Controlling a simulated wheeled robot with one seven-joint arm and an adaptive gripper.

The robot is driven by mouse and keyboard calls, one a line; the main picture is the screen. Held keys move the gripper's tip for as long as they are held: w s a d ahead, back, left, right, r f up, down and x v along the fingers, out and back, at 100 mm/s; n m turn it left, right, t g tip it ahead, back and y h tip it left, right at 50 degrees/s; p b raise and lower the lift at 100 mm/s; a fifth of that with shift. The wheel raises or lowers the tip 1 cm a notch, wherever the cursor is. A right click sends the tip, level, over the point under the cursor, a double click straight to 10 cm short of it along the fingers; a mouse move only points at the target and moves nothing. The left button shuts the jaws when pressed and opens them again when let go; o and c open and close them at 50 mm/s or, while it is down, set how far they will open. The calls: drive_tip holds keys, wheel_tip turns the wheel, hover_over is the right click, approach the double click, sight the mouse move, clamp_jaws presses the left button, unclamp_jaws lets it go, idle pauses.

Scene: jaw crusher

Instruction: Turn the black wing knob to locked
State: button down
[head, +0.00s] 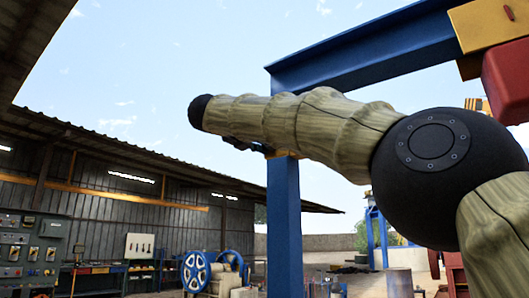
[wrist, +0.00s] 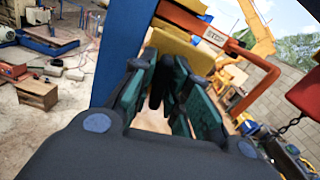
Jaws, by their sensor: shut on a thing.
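The black wing knob (wrist: 157,84) shows in the wrist view as a dark upright shape between the teal-padded fingers of my gripper (wrist: 165,70). My gripper is shut on it, in front of a yellow plate (wrist: 188,53) by a blue post (wrist: 122,48). The fingers hide much of the knob, and I cannot read its turn angle or any lock mark. In the head view my arm hides the knob, and only a dark bit of my gripper (head: 236,144) shows under the sleeve beside the blue post (head: 284,225).
A blue beam (head: 365,50) runs overhead, with a red block (head: 505,80) at the right. The wrist view shows an orange-red bent bar (wrist: 262,75) and a hanging chain (wrist: 290,124) on the right. A wooden box (wrist: 37,94) stands on the ground at left.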

drive_tip(key=shift+f+m+b, duration=0.2)
drive_tip(key=shift+m+b, duration=0.2)
drive_tip(key=shift+m, duration=0.3)
drive_tip(key=shift+r, duration=0.1)
drive_tip(key=c, duration=1.5)
unclamp_jaws()
drive_tip(key=shift+s, duration=0.1)
drive_tip(key=v, duration=1.1)
drive_tip(key=shift+s+a, duration=0.25)
drive_tip(key=shift+s, duration=0.05)
